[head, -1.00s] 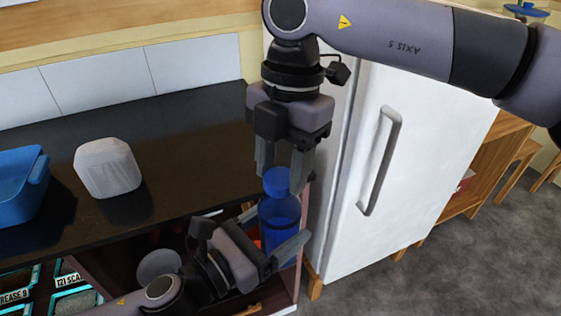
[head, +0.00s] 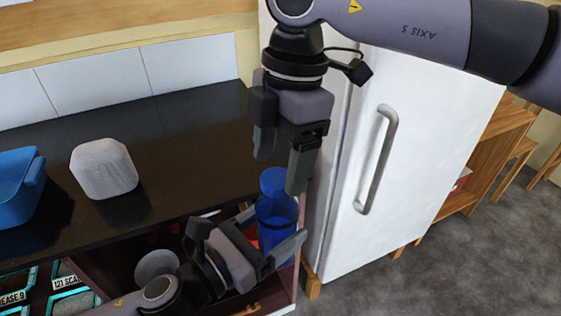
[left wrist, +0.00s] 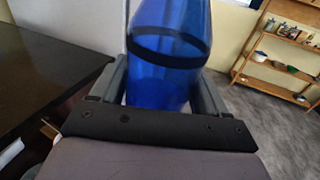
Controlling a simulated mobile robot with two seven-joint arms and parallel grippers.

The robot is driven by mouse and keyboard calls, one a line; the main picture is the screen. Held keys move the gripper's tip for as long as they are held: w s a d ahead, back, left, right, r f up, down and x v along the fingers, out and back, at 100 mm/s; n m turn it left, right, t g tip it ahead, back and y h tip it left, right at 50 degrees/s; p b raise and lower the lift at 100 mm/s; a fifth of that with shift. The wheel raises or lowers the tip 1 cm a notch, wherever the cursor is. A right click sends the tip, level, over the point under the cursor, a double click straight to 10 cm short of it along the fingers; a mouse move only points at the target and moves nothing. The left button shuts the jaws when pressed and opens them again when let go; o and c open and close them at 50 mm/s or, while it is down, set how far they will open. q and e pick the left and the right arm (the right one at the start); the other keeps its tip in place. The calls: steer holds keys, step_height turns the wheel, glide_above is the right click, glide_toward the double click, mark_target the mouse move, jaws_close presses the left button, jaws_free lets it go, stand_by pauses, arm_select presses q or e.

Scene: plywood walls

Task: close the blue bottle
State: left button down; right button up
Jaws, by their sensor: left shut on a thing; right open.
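The blue bottle (head: 279,221) stands upright in my left gripper, by the front edge of the dark counter, with its blue cap (head: 273,181) on top. My left gripper (head: 276,240) is shut around the bottle's body. In the left wrist view the bottle (left wrist: 168,60) fills the space between the fingers of my left gripper (left wrist: 165,92), a dark band around it; its top is out of that view. My right gripper (head: 281,170) points down above the bottle, open, with its fingers around or just above the cap. Whether they touch the cap cannot be told.
A white fridge (head: 410,150) with a grey handle stands close to the right. The dark counter (head: 170,130) holds a white rounded box (head: 105,168) and a blue container (head: 15,190). An open drawer area with labelled boxes (head: 75,298) lies below. The middle of the counter is clear.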

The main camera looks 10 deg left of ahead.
steer(key=shift+r, duration=1.5)
